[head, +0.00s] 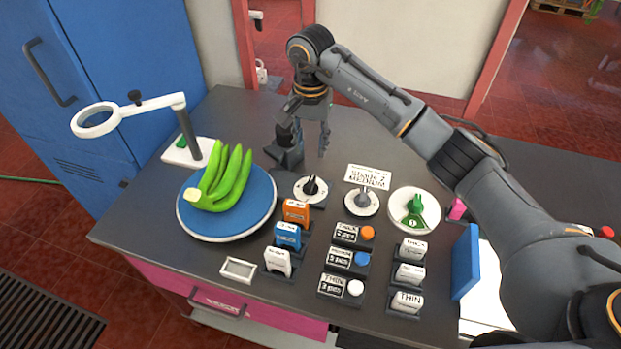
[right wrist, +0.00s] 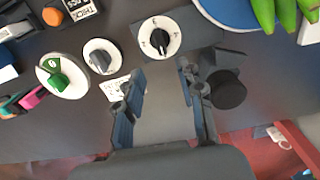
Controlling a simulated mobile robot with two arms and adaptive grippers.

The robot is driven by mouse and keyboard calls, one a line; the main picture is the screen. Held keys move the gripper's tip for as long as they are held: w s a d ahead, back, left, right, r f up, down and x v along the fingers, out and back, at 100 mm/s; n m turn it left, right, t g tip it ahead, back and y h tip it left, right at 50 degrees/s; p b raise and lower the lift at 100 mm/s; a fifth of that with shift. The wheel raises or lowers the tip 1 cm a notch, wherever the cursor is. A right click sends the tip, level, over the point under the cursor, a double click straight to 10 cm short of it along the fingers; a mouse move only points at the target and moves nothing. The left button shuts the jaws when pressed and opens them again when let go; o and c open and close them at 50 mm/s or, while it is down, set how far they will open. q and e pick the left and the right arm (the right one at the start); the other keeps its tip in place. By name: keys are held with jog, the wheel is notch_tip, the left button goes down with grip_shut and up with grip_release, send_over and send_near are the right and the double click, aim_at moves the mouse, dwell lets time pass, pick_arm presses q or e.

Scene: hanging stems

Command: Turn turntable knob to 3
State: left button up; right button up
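The round blue turntable (head: 229,208) carries a bunch of green bananas (head: 222,180); its edge also shows in the right wrist view (right wrist: 224,14). A white dial with a black knob (head: 311,187) is beside it on the right. In the right wrist view this knob (right wrist: 159,40) is just beyond my fingertips, with small marks around it; I cannot read its setting. My right gripper (head: 311,142) is open and empty, above the counter behind the dial and apart from it. It also shows in the right wrist view (right wrist: 161,72). My left gripper is not visible.
A second dial (head: 361,202) and a green-knobbed dial (head: 414,210) stand to the right, with a "MEDIUM" sign (head: 368,177) behind. Labelled blocks (head: 346,258) fill the front. A ring on a stand (head: 98,120) is at left. A dark block (head: 287,157) is beside my gripper.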

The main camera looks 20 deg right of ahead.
aim_at(310, 182)
notch_tip(310, 182, down, 11)
jog(key=p, duration=0.3)
jog(key=shift+r, duration=0.1)
jog(key=shift+f, duration=0.5)
grip_shut()
